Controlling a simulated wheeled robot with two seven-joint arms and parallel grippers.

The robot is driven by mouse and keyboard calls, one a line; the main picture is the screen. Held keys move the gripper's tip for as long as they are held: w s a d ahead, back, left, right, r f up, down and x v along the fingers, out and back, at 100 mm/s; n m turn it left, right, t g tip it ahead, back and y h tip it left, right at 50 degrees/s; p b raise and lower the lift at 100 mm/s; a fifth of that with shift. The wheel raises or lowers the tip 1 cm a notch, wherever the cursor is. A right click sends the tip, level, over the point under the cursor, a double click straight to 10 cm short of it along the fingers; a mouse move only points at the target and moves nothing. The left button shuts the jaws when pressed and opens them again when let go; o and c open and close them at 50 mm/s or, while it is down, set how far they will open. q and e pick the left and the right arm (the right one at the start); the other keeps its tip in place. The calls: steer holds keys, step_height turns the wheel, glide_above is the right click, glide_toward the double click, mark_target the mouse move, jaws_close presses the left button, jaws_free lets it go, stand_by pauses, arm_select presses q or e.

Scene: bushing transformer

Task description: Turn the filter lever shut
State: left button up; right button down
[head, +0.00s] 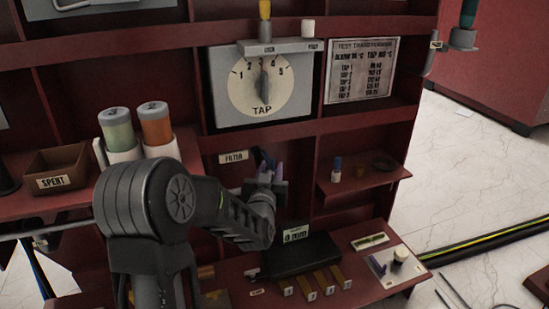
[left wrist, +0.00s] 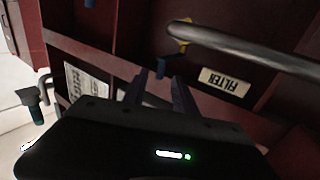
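The white FILTER label (head: 233,157) is on the red cabinet, under the tap dial. It shows upside down in the left wrist view (left wrist: 224,82). My left gripper (head: 268,160) is just right of the label, in front of an open bay. In the left wrist view its two dark fingers (left wrist: 160,80) stand apart with a gap between them. A small blue piece (left wrist: 161,70) shows just beyond the fingertips, below a yellow part (left wrist: 181,33). I cannot tell whether this is the filter lever, or whether the fingers touch it. My right gripper is out of view.
A grey rod (left wrist: 245,52) crosses the left wrist view near the yellow part. The tap dial (head: 262,90) is above my gripper. A shelf (head: 358,183) with small parts is to the right. A black block (head: 300,256) sits below. A SPENT box (head: 60,171) stands left.

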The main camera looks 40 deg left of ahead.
mark_target(273, 163)
arm_select(q)
steer(key=b+x, duration=0.1)
steer(key=x, duration=0.5)
steer(key=shift+f+b, duration=0.1)
steer(key=shift+b, duration=0.2)
steer(key=shift+w+a, duration=0.3)
steer(key=shift+w, duration=0.2)
jaws_close()
stand_by(0.7)
